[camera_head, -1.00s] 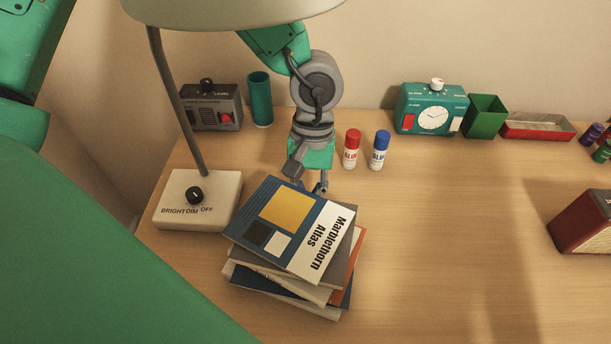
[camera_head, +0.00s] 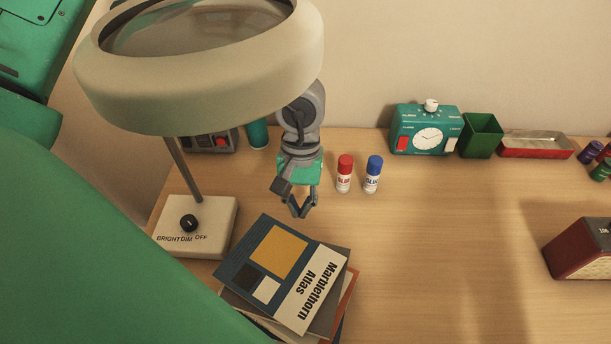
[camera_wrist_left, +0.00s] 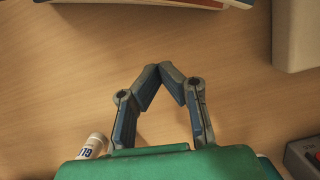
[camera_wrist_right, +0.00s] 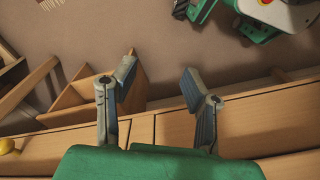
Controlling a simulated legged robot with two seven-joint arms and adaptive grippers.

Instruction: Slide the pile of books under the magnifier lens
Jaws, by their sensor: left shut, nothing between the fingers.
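The pile of books (camera_head: 283,270) lies on the desk in the head view, topped by the blue Marblethorn Atlas; its lower end is cut off by the frame. The magnifier lens (camera_head: 195,28) sits in a big cream ring head, raised on a stem from its base (camera_head: 216,222) left of the pile. My left gripper (camera_head: 299,213) is shut and empty just behind the pile, apart from it. In the left wrist view its fingertips (camera_wrist_left: 165,70) meet, with a book edge (camera_wrist_left: 150,3) beyond. My right gripper (camera_wrist_right: 158,76) is open and empty, away from the desk top.
Red-capped (camera_head: 344,175) and blue-capped (camera_head: 373,175) glue sticks stand right of my left gripper. A teal timer (camera_head: 425,130), green cup (camera_head: 481,136) and red tray (camera_head: 536,145) line the wall. A dark red box (camera_head: 583,248) is at right. The desk's middle is clear.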

